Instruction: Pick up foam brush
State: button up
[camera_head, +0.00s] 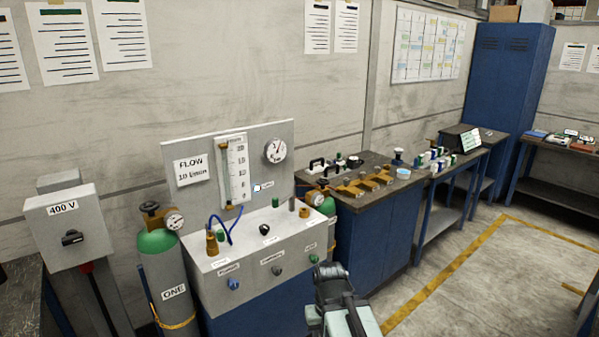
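I cannot make out a foam brush for certain in the head view; small objects on the benches are too small to tell apart. My arm reaches up from the bottom edge, right of centre. My gripper (328,270) appears at its upper end, in front of the grey flow panel's right side and the blue cabinet. Its fingers are too small and dark to show whether they are open or shut. I see nothing held in it.
A grey flow panel (205,262) with gauges stands centre left, beside a green cylinder (158,243). A dark-topped bench (345,172) holds brass fittings (376,180). Farther right is another table (455,165) with small items. The floor (490,290) at right is clear, with yellow lines.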

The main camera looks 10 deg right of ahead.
aim_at(414, 168)
jog(key=z, duration=0.6)
jog(key=i, duration=1.95)
jog(key=z, duration=0.4)
jog(key=k, duration=0.75)
jog(key=z, duration=0.15)
jog(key=i, duration=0.9)
jog(key=u, duration=0.1)
